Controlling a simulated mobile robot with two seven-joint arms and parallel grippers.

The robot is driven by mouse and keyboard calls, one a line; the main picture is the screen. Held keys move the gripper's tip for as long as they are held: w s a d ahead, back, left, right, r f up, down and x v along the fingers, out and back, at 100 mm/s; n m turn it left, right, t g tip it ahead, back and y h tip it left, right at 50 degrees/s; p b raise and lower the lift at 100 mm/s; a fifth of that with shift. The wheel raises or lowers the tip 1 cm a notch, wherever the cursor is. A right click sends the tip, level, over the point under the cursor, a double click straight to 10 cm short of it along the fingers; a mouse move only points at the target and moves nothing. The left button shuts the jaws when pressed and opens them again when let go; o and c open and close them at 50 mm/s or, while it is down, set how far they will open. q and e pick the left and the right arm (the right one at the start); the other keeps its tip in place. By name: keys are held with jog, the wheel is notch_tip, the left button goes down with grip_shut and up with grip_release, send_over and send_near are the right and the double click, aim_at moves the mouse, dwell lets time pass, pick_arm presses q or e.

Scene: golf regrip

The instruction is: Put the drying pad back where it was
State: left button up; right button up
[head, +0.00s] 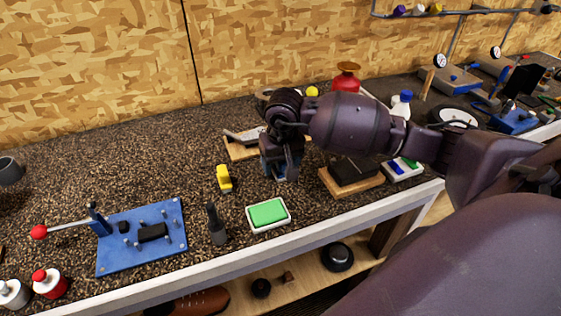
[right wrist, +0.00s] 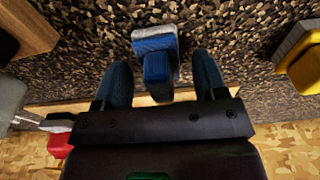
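A small blue block with a raised blue grip and a pale edge (right wrist: 155,45), possibly the drying pad, is on the speckled worktop. Its blue also shows below my right gripper (head: 282,170) in the head view, mostly hidden. In the right wrist view, my right gripper (right wrist: 165,85) is open, with its two dark fingers apart on either side of the raised grip. Gaps show on both sides of the grip. A green pad (head: 268,212) lies in a white tray near the front edge. My left gripper is out of view.
A yellow tool (head: 224,178) is left of my right gripper, a dark block on a wooden board (head: 338,188) to its right. A dark upright tool (head: 217,226) and a blue fixture plate (head: 165,212) with a red-knobbed lever stand front left. The worktop's back left is clear.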

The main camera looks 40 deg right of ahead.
aim_at(283, 162)
jog(key=shift+r, duration=0.2)
jog(key=r, duration=0.7)
jog(key=s+r, duration=0.1)
jog(key=r, duration=0.2)
jog(key=shift+s+a+r, duration=0.1)
jog(key=shift+a+r, duration=0.05)
jog(key=shift+r, duration=0.2)
jog(key=shift+s+r, duration=0.1)
jog(key=shift+r, duration=0.45)
